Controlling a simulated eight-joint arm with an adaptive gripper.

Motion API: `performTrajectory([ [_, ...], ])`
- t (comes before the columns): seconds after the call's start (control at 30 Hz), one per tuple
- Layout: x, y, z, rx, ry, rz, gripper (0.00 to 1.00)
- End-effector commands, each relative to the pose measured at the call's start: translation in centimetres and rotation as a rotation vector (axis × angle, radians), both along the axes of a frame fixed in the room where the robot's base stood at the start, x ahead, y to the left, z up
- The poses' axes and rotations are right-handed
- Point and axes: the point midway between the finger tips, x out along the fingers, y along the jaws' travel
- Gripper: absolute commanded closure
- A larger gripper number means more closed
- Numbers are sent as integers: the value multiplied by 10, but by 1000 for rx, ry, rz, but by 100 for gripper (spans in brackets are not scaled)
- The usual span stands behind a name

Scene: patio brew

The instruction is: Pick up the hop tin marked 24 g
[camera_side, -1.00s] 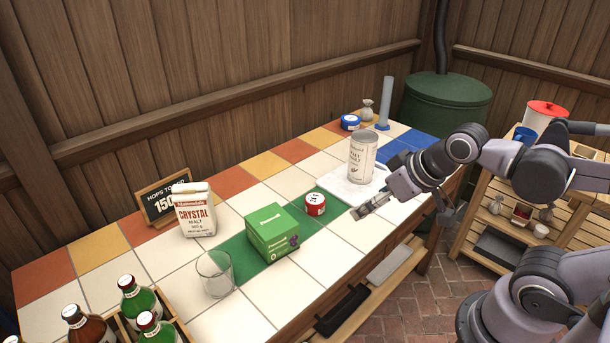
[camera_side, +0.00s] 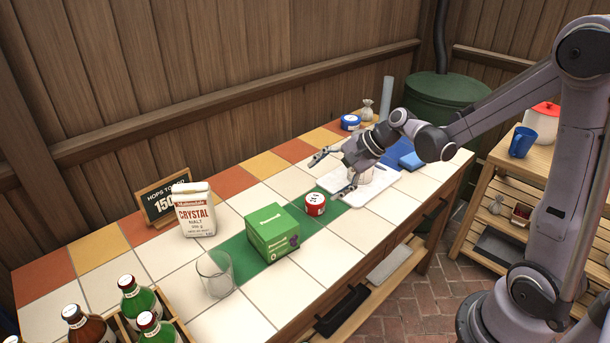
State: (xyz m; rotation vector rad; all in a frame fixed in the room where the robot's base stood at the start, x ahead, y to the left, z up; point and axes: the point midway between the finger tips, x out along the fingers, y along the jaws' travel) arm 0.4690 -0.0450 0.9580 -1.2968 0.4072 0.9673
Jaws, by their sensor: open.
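A small red tin (camera_side: 315,204) with a white top label stands on the green tile strip, right of the green box (camera_side: 272,230). A blue tin (camera_side: 350,123) stands at the far back edge. The print on both lids is too small to read, so I cannot tell which is marked 24 g. My gripper (camera_side: 331,175) is open and empty, fingers spread and pointing left. In the picture it is above and behind the red tin, apart from it.
A malt bag (camera_side: 194,212), hops sign (camera_side: 165,202), clear glass (camera_side: 214,274) and bottle crate (camera_side: 125,328) stand left. A grey cylinder (camera_side: 386,100) and pouch (camera_side: 367,111) stand at back. Front white tiles are clear.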

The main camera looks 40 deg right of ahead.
Motion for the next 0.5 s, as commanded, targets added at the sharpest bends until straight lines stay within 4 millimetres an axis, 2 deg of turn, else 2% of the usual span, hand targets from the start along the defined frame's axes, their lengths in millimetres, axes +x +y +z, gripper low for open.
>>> performTrajectory([
  [0.03,9,-9,-9,63,15,-51,21],
  [0.2,30,-30,-35,287,65,-212,21],
  [0.5,48,-70,-88,685,158,-454,21],
])
